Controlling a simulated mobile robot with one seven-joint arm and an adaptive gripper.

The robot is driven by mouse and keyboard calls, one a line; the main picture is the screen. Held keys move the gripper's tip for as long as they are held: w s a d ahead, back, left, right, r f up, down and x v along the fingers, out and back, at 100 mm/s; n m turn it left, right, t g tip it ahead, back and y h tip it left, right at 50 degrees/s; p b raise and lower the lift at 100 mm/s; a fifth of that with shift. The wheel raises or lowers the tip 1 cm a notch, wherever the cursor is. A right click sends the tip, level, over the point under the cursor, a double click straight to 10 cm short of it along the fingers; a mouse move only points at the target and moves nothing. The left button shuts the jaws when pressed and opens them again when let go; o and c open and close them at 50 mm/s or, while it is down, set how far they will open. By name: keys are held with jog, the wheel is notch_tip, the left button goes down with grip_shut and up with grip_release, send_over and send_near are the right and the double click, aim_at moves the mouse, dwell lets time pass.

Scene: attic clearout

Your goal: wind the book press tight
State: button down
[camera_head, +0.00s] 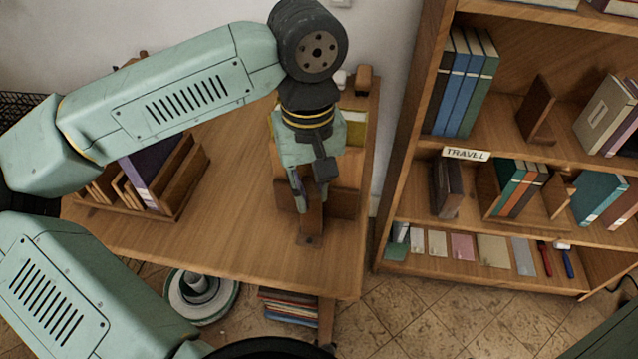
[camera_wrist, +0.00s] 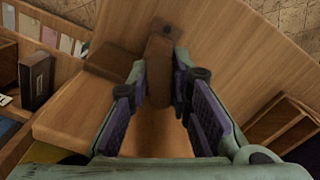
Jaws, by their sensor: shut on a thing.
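The book press, a wooden device, stands at the right end of the wooden table; its boards (camera_head: 345,203) show beside my gripper. My gripper (camera_head: 309,200) points down at it. In the wrist view my two purple-padded fingers (camera_wrist: 161,75) stand on either side of a brown wooden bar (camera_wrist: 158,50) of the press and are shut on it. The bar has a dark round spot at its far end. It also shows below my fingers in the head view (camera_head: 310,226). My wrist hides the press's middle, and I cannot tell how tight it is.
A wooden rack (camera_head: 185,190) with books stands on the table's left. A bookshelf (camera_head: 405,150) labelled TRAVEL stands close on the right. A yellow-green book (camera_head: 355,132) and small items are at the table's back. The table's middle (camera_head: 235,180) is bare.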

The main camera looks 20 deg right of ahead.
jog(key=m, duration=0.1)
jog(key=m+b, duration=0.1)
jog(key=m, duration=0.1)
jog(key=shift+f, duration=0.25)
jog(key=shift+s+r+m+b, duration=0.15)
jog(key=shift+m+b, duration=0.25)
jog(key=shift+m, duration=0.6)
jog(key=m, duration=0.1)
jog(key=m+b, duration=0.1)
jog(key=shift+f+m, duration=0.2)
jog(key=shift+m, duration=0.1)
jog(key=shift+r+m+b, duration=0.15)
jog(key=shift+m+b, duration=0.3)
jog(key=shift+m, duration=0.65)
